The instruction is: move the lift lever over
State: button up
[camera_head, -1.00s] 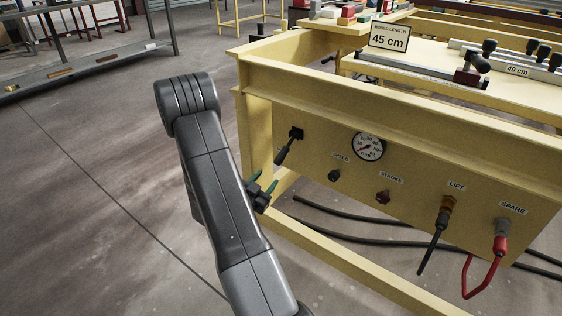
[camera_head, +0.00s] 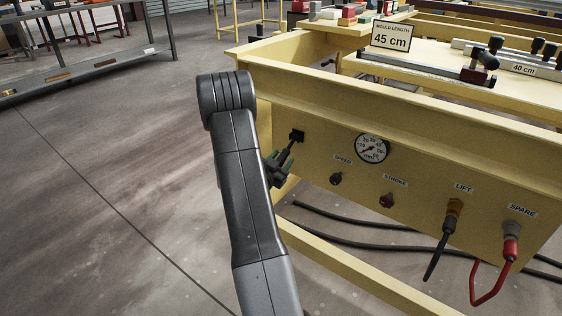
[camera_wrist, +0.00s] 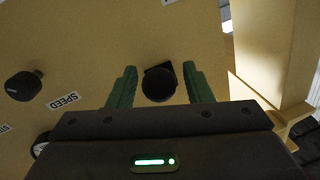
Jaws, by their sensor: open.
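A short black lever (camera_head: 289,153) sticks out from a black mount at the left end of the yellow panel. It slants down and to the left, and no readable label shows beside it.
The yellow panel (camera_head: 330,212) carries a gauge (camera_head: 373,149), a SPEED knob (camera_head: 336,179) and a STROKE knob (camera_head: 387,200). A red plug (camera_head: 511,247) hangs under SPARE. A low yellow rail (camera_head: 340,261) and black hoses run below.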

grip_shut()
